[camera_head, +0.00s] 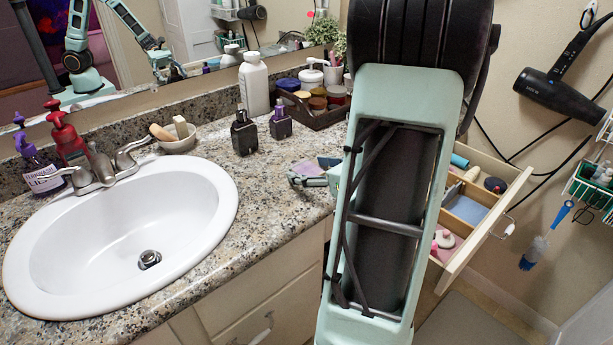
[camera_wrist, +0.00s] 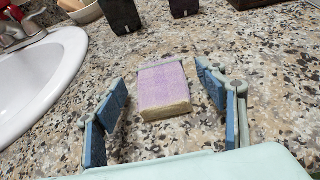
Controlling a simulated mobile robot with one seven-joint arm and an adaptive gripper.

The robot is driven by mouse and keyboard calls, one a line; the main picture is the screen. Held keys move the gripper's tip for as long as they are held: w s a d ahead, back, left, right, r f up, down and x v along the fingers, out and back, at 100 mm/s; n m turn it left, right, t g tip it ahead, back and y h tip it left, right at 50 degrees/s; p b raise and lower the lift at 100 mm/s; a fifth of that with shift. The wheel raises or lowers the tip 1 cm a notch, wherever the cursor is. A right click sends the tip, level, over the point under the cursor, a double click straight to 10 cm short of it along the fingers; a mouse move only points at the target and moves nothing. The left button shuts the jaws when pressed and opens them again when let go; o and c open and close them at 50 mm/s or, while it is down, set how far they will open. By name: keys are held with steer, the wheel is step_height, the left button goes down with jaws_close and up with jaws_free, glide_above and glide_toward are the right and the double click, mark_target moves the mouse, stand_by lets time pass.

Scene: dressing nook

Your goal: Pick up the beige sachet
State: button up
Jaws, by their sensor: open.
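My gripper (camera_wrist: 163,88) is open just above the granite counter, its blue-padded fingers spread to either side. A small flat block-like packet (camera_wrist: 164,90) lies on the counter between the fingers, with a gap on each side. Its top is lilac-pink and its near edge is beige; I see no plainly all-beige sachet. The packet also shows in the head view as a lilac patch (camera_head: 305,167) beside my gripper's finger (camera_head: 308,180). My arm hides the counter to the right of it there.
A white sink (camera_head: 205,215) is on the left. Behind the packet stand a dark bottle (camera_head: 244,134), a purple-labelled bottle (camera_head: 280,122) and a tray (camera_head: 318,117) of jars. An open drawer (camera_head: 487,232) juts out at right. The counter around the packet is clear.

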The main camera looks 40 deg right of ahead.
steer(key=shift+w+f, duration=0.1)
steer(key=shift+w, duration=0.2)
steer(key=shift+c, duration=0.6)
steer(key=c, duration=0.9)
